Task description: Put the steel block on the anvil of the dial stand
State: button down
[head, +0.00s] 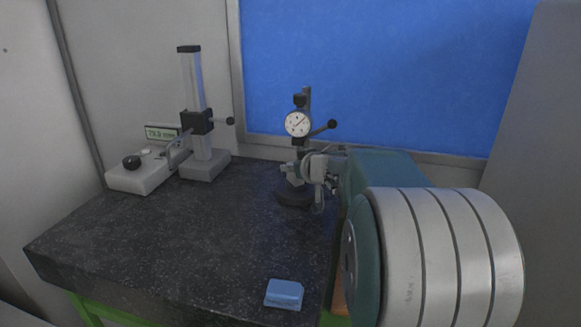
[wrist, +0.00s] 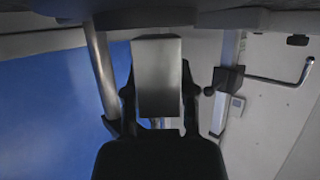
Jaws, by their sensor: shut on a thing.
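The dial stand (head: 299,124) stands at the back of the dark stone table, with a round white dial, a black side lever and a dark round base. My gripper (head: 305,172) is just below the dial, over the base. In the wrist view my gripper (wrist: 158,88) is shut on the steel block (wrist: 157,75), a plain grey rectangular piece between its two dark fingers. In the head view the block is small and partly hidden by the fingers. I cannot tell whether it touches the anvil, which is largely hidden behind my gripper.
A second stand (head: 194,110) with a tall column and side lever is at the back left, beside a grey readout box (head: 148,172). A blue block (head: 284,293) lies near the front table edge. The table's middle (head: 200,235) is clear. A blue panel (head: 390,65) is behind.

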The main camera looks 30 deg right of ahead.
jog(key=shift+d+f, duration=0.15)
jog(key=shift+d, duration=0.4)
jog(key=c, duration=0.8)
grip_release()
jog(key=shift+f, duration=0.1)
jog(key=shift+c, duration=0.2)
jog(key=o, duration=0.4)
jog(key=shift+a, duration=0.5)
jog(key=shift+d, duration=0.15)
jog(key=v, duration=1.2)
